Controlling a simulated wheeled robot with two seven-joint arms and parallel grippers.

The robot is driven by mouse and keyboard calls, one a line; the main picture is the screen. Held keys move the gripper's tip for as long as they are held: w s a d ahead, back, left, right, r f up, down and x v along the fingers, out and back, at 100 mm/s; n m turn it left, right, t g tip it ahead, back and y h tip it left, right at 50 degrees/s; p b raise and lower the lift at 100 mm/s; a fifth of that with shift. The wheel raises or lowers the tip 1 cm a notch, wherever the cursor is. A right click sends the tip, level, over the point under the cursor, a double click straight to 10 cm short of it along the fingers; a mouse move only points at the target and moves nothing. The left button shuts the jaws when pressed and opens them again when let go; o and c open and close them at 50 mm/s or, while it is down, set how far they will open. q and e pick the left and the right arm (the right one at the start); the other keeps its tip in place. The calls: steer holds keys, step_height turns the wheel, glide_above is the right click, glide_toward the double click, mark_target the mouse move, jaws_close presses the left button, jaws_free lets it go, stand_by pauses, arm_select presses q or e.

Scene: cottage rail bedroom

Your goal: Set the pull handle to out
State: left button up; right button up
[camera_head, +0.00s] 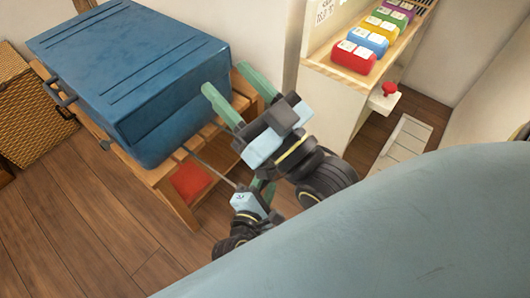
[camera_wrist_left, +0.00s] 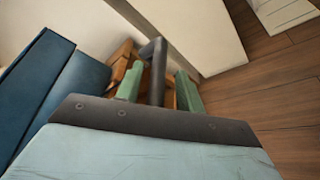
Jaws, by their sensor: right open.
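The blue suitcase (camera_head: 135,65) lies flat on a wooden bench (camera_head: 160,185). A thin grey rod (camera_head: 210,168) runs from its lower side toward my left gripper; it looks like part of the pull handle. In the left wrist view a dark grey bar (camera_wrist_left: 157,75), likely the handle's grip, stands between my left gripper's green fingers (camera_wrist_left: 158,82), with gaps showing on both sides. The suitcase edge is at left there (camera_wrist_left: 45,85). My right gripper (camera_head: 226,80) is open and empty beside the suitcase's right end. It and its arm partly hide my left gripper in the head view.
A wicker chest (camera_head: 30,110) stands at far left. A red item (camera_head: 190,180) sits under the bench top. At right, a counter (camera_head: 340,75) holds several coloured blocks, with a red knob (camera_head: 390,90) beside it. Wooden floor (camera_head: 85,225) in front is clear.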

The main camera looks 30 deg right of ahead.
arm_select(q)
steer(key=shift+a, duration=0.1)
steer(key=p+v, duration=0.2)
steer(key=v, duration=0.3)
steer(key=shift+r, duration=0.1)
steer(key=p+v, duration=0.2)
steer(key=v, duration=0.4)
steer(key=shift+s+a, duration=0.25)
steer(key=shift+s, duration=0.05)
arm_select(e)
steer(key=s+d+f+g+h, duration=0.1)
steer(key=f+g+h, duration=0.1)
steer(key=f+g, duration=0.3)
steer(key=s+d+f+g+h, duration=0.1)
steer(key=f+g, duration=0.4)
steer(key=f, duration=0.5)
steer(key=shift+d+g+h, duration=0.3)
steer(key=shift+d+h, duration=0.1)
steer(key=shift+d, duration=0.35)
steer(key=shift+f, duration=0.1)
